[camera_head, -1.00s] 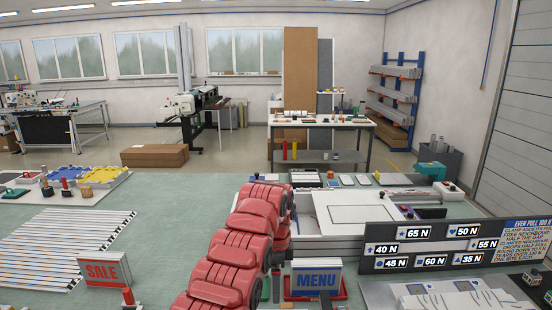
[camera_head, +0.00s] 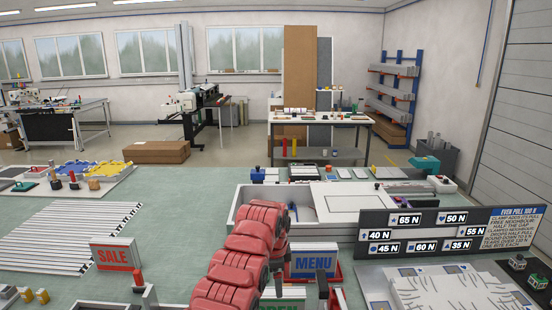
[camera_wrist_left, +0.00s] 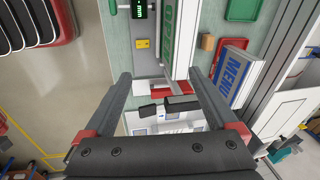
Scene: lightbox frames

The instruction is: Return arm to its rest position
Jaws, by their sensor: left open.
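My red left arm comes up from the bottom middle of the head view and bends over near a white MENU sign (camera_head: 314,264). The left gripper (camera_wrist_left: 158,74) shows in the left wrist view with its two dark fingers spread wide. No object is held between them. Beyond the fingers are the green-lettered OPEN sign (camera_wrist_left: 174,38) and the MENU sign (camera_wrist_left: 234,74), both apart from the fingers as far as I can tell. In the head view the gripper is mostly hidden by the arm. My right gripper is in neither view.
A SALE sign (camera_head: 117,257) and a row of white strips (camera_head: 60,235) are on the green bench at left. A white tray-like frame (camera_head: 345,203) lies behind the arm. A dark label board (camera_head: 450,230) stands at right.

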